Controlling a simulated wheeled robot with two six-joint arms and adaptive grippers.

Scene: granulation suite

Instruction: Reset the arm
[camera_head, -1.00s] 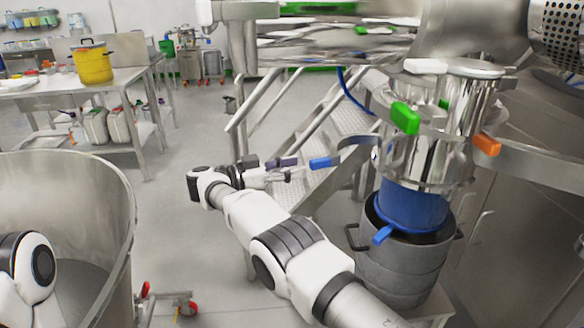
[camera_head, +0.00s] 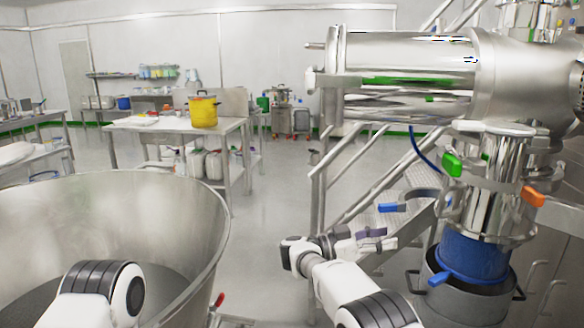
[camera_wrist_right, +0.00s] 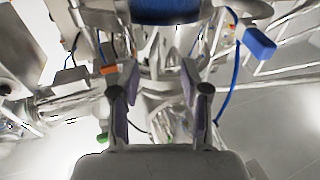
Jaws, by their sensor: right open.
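My right arm reaches in from the bottom of the head view. Its gripper (camera_head: 377,239) is in front of the metal stairs, left of the steel vessel. In the right wrist view the two fingers (camera_wrist_right: 159,108) stand apart with nothing held between them. A blue-handled lever (camera_head: 392,208) lies just above the gripper in the head view, and a blue handle (camera_wrist_right: 259,43) shows at the upper right of the wrist view. Part of my left arm shows at the lower left of the head view, but its gripper is out of view.
A large steel bowl (camera_head: 190,200) stands at the left. The steel vessel (camera_head: 490,190) with green and orange handles sits over a blue sleeve (camera_head: 470,256) and a grey drum (camera_head: 448,300) at the right. A table (camera_head: 150,124) with a yellow pot (camera_head: 203,111) stands behind; the floor between is open.

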